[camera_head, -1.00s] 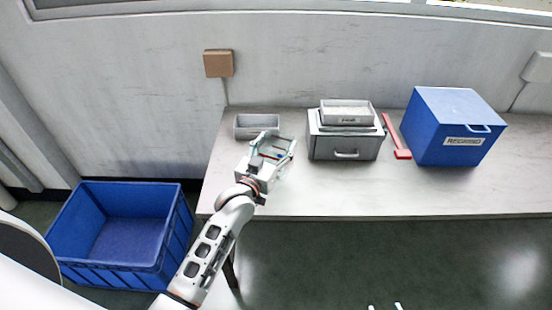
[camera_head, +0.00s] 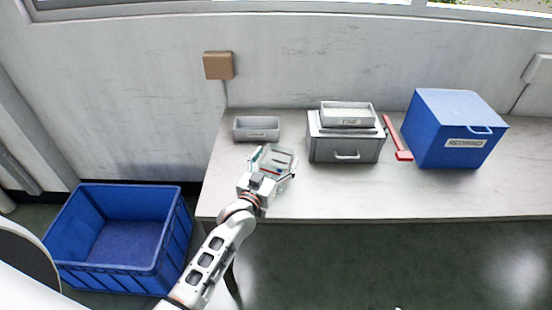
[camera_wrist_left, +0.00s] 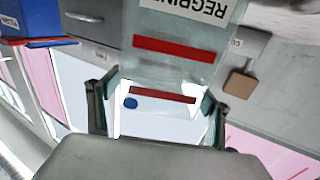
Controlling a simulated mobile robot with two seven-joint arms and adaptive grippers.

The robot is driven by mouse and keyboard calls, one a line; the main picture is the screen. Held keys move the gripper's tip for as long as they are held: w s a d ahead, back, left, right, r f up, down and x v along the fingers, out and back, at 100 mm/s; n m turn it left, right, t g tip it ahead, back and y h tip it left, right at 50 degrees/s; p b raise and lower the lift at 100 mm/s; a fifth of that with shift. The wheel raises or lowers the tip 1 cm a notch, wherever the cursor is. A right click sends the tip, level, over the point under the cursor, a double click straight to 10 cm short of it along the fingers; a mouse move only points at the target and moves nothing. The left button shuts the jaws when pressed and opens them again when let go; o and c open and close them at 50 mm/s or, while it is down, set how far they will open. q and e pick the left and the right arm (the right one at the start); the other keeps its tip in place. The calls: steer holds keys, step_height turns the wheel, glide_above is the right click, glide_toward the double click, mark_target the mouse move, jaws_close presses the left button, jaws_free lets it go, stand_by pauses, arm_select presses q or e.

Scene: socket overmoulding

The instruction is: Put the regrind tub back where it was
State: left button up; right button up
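The regrind tub is a pale, see-through container with red stripes and an upside-down REGRIND label in the left wrist view (camera_wrist_left: 180,62). It also shows in the head view (camera_head: 279,158), above the left part of the table. My left gripper (camera_wrist_left: 158,100) has one finger on each side of it and appears closed on its walls; the exact contact is hard to see. The gripper also shows in the head view (camera_head: 270,165). Of my right gripper, only a tiny pale tip shows at the bottom edge of the head view.
A small grey tray (camera_head: 256,134) sits at the table's back left. A tray labelled FINE (camera_head: 347,121) stands on a grey drawer box (camera_head: 345,150). A red bar (camera_head: 397,140) and a blue REGRIND box (camera_head: 455,128) stand right. A blue crate (camera_head: 175,250) is on the floor. The front table strip (camera_head: 420,200) is bare.

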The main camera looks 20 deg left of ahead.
arm_select(q)
steer(key=shift+r, duration=0.1)
steer(key=s+a, duration=0.1)
steer(key=s, duration=1)
steer(key=s+f+m+g, duration=0.1)
steer(key=s+f+g, duration=0.2)
steer(key=s+f, duration=0.5)
steer(key=s+f+m+g+h, duration=0.1)
steer(key=s+f+g, duration=0.3)
steer(key=s+f, duration=0.4)
steer(key=s+m, duration=0.1)
steer(key=s, duration=0.4)
steer(key=shift+s+d+f+p, duration=0.15)
steer(key=shift+d+f+p, duration=0.1)
steer(key=shift+f+p, duration=0.1)
